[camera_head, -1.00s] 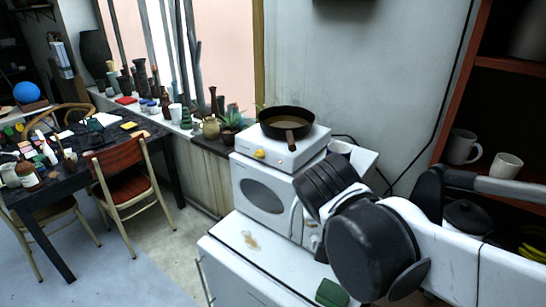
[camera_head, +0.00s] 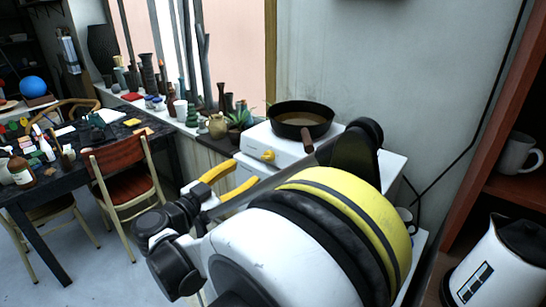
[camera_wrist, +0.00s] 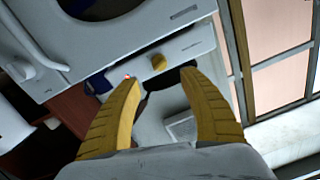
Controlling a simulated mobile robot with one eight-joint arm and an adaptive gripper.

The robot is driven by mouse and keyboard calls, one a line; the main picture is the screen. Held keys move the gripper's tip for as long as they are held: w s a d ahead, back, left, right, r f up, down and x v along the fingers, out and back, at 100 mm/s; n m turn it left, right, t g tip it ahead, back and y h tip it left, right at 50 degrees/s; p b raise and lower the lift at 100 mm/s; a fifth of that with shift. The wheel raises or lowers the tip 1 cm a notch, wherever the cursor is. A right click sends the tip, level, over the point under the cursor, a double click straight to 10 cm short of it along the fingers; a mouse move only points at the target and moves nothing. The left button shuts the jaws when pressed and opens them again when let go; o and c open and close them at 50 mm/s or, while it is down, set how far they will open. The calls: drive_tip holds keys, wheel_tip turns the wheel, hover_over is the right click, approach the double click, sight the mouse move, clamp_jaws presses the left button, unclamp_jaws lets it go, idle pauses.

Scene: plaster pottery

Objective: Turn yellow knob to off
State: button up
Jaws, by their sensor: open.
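The yellow knob (camera_head: 267,155) is on the front face of a white hot plate (camera_head: 292,151). It also shows in the wrist view (camera_wrist: 159,62), just beyond and between my fingertips. My gripper (camera_head: 248,171) has two yellow fingers, spread apart with nothing between them. It is in front of the knob, slightly below and left of it in the head view. In the wrist view my gripper (camera_wrist: 159,77) points toward the knob, and I see no contact. The knob's exact pointer angle is too small to read.
A dark frying pan (camera_head: 301,119) sits on the hot plate, its handle pointing toward the front. The white microwave below is mostly hidden by my arm. A white kettle (camera_head: 497,265) is at the right. A chair (camera_head: 122,165) stands left.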

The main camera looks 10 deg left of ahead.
sight(265, 159)
drive_tip(key=b+x, duration=0.2)
drive_tip(key=x, duration=0.7)
drive_tip(key=shift+w+d, duration=0.15)
drive_tip(key=shift+w, duration=0.05)
clamp_jaws()
